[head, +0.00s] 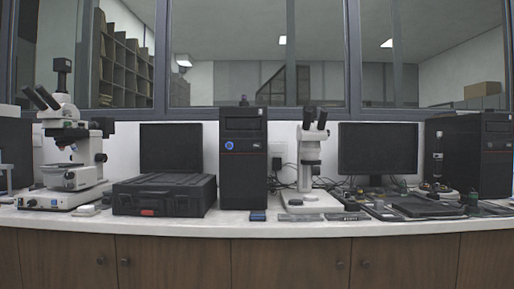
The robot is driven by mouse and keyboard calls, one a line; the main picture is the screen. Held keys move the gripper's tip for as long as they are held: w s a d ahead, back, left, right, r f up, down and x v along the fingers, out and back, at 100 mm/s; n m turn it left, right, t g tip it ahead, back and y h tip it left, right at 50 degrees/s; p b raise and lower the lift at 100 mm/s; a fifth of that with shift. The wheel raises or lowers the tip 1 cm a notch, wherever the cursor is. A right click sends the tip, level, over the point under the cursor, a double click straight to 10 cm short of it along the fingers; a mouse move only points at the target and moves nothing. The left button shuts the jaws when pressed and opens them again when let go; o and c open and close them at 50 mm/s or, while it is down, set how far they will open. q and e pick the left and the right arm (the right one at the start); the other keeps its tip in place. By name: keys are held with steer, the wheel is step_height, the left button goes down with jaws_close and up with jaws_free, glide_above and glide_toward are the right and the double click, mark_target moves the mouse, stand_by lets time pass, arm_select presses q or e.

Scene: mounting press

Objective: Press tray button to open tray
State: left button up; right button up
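I cannot pick out a tray button in the head view. A black computer tower (243,165) stands upright near the middle of the bench, with a round blue light or button (229,145) on its front and panels above it that look closed. A second dark tower (496,150) stands at the far right. No open tray shows. Neither of my grippers is in view.
A white bench (170,224) runs across. A microscope (68,150) and black case (165,195) stand left. A second microscope (311,160), a monitor (377,150) and several small tools stand right. Brown cabinets (170,262) lie below.

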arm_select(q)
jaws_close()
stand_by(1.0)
